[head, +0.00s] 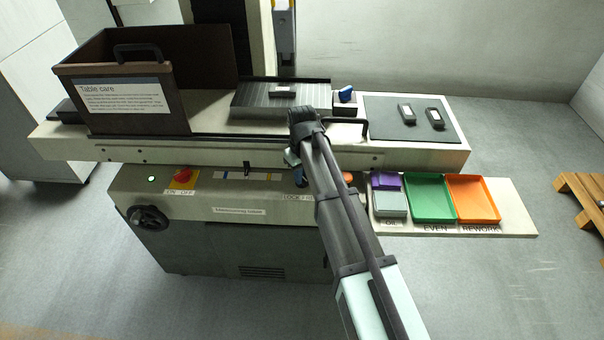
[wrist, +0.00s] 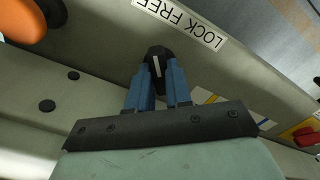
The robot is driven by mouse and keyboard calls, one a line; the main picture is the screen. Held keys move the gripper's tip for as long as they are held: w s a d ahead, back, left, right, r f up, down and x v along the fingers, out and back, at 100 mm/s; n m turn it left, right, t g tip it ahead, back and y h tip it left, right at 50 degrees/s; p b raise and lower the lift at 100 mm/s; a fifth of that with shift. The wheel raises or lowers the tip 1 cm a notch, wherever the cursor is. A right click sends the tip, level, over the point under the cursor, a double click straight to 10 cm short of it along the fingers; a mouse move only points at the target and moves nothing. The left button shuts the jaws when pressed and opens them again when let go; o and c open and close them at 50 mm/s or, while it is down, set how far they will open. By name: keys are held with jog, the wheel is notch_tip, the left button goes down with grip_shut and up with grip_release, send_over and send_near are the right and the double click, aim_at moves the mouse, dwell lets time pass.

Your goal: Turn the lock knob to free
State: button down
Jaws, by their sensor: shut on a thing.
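The lock knob (wrist: 156,58) is black with a white line on its face; the line runs nearly upright in the wrist view. My gripper (wrist: 160,76) has its two blue fingers shut on the knob, one on each side. The LOCK FREE label (wrist: 180,22) is on the panel beside the knob in the wrist view. In the head view my gripper (head: 300,178) is at the front panel just above the label (head: 297,198), and the arm covers part of the lettering. The knob is hidden there. I cannot tell which word the line points to.
A red switch (head: 183,178) and a black handwheel (head: 148,217) are to the left. Green (head: 452,214) and orange (head: 496,218) trays stand at the right. A brown box (head: 72,112) is on the table above.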

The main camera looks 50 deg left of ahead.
jog(key=shift+a, duration=0.1)
dwell(0.3)
jog(key=c, duration=1)
grip_release()
jog(key=shift+c, duration=0.2)
jog(key=shift+r, duration=0.1)
notch_tip(320, 180, up, 14)
